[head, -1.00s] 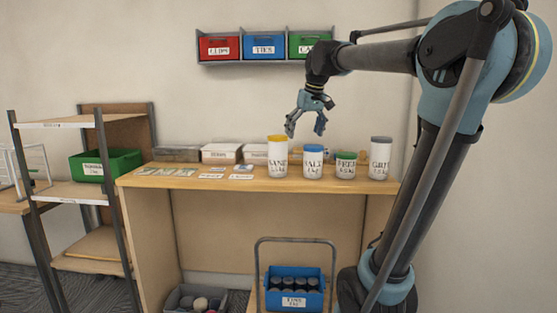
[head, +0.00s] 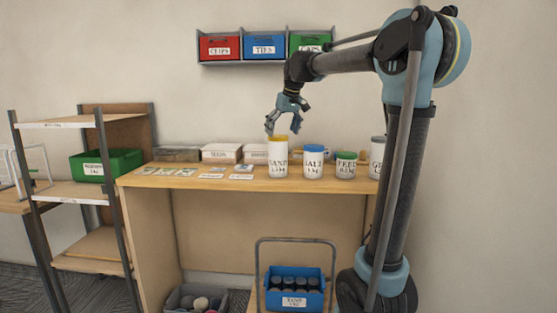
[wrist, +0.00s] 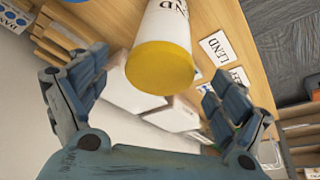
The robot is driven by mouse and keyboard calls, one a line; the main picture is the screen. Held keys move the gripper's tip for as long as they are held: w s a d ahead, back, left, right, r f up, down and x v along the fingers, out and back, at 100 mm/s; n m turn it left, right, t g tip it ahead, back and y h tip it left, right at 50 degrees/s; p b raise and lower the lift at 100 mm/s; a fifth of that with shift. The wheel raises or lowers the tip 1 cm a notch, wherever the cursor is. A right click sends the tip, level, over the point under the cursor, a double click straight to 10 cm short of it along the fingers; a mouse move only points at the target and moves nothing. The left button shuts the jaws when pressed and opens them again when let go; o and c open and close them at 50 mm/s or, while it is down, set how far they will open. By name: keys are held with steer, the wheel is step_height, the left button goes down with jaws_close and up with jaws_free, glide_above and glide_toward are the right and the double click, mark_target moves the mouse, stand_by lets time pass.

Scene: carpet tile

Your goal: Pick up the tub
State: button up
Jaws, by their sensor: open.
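A white tub with a yellow lid (head: 278,160) stands upright on the wooden bench, at the left end of a row of tubs. In the wrist view the same tub (wrist: 160,55) shows lid-on between my spread fingers. Its label is partly cut off there. My gripper (head: 284,127) is open and empty, pointing down just above the yellow lid. To the right stand a blue-lidded tub (head: 313,163), a green-lidded tub (head: 346,166) and a grey-lidded tub (head: 377,157). My arm partly covers the grey-lidded one.
White boxes (head: 222,153) stand at the back of the bench (head: 150,181), with small labelled cards (head: 211,176) in front. Red, blue and green bins (head: 264,47) hang on the wall. A trolley holds a blue crate (head: 295,301). A shelf with a green bin (head: 107,165) stands left.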

mark_target(280, 136)
steer(key=x, duration=0.3)
steer(key=shift+f, duration=0.15)
steer(key=shift+s+x, duration=0.2)
steer(key=shift+x, duration=2.55)
steer(key=shift+d+f, duration=0.1)
jaws_close()
